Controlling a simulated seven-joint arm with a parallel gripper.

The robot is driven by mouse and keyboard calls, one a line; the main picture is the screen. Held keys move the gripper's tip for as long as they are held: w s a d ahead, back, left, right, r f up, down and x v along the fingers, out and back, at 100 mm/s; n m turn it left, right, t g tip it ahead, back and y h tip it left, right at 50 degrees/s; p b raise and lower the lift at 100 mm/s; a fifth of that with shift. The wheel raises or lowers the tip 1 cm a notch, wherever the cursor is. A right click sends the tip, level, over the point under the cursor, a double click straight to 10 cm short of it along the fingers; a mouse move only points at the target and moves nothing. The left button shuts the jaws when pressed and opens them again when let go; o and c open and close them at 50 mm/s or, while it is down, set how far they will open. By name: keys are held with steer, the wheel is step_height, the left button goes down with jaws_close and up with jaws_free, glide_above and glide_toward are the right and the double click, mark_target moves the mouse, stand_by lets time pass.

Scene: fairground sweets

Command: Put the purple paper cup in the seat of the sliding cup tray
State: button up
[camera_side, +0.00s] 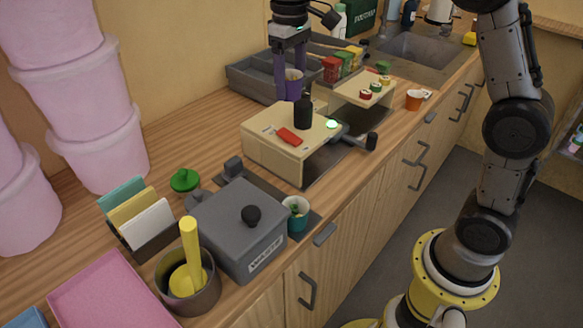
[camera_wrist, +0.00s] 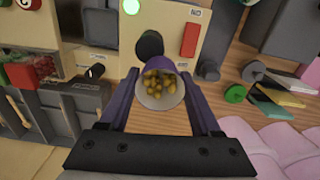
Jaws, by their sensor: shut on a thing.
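The purple paper cup (camera_side: 294,76) is held upright between the fingers of my gripper (camera_side: 290,88), above the counter behind the cream machine. In the wrist view my gripper (camera_wrist: 159,82) is shut on the cup (camera_wrist: 159,103), which has a pale inside and holds small golden-brown pieces. The cream machine (camera_side: 270,150) has a black knob, a red switch and a lit green lamp. A dark plate (camera_side: 322,168) lies under its raised side, with a black-knobbed lever (camera_side: 371,141) nearby. I cannot tell for certain which part is the sliding cup tray; its seat is not clearly visible.
A grey waste box (camera_side: 238,225) stands in front, with a teal cup (camera_side: 296,222) beside it. A grey compartment tray (camera_side: 252,82) lies behind the machine. An orange cup (camera_side: 414,101) stands right, near the sink (camera_side: 425,48). Pink tubs (camera_side: 100,150) stand left.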

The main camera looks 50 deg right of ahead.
steer(key=shift+w+d+m, duration=0.3)
steer(key=s+a+n, duration=0.2)
steer(key=s, duration=0.1)
steer(key=s+a+n, duration=0.4)
steer(key=s+n, duration=0.1)
steer(key=shift+s+a+f, duration=0.3)
steer(key=shift+f, duration=0.1)
steer(key=s+a+f+n, duration=0.2)
steer(key=s+a+n, duration=0.1)
steer(key=s+n, duration=0.4)
steer(key=shift+s+f, duration=0.2)
steer(key=shift+s, duration=0.75)
steer(key=w+a+f, duration=0.1)
steer(key=w+f, duration=0.2)
steer(key=w, duration=0.1)
steer(key=w+a+f, duration=0.2)
steer(key=w+f, duration=0.1)
steer(key=w, duration=0.1)
steer(key=w+a+f, duration=0.1)
steer(key=w+f, duration=0.2)
steer(key=w, duration=0.1)
steer(key=shift+w+a+f, duration=0.15)
steer(key=shift+w+a, duration=0.15)
steer(key=shift+a, duration=0.1)
steer(key=shift+w+a+f, duration=0.1)
steer(key=shift+w+f, duration=0.05)
steer(key=shift+f, duration=0.7)
steer(key=shift+w+f, duration=0.15)
steer(key=shift+f, duration=0.65)
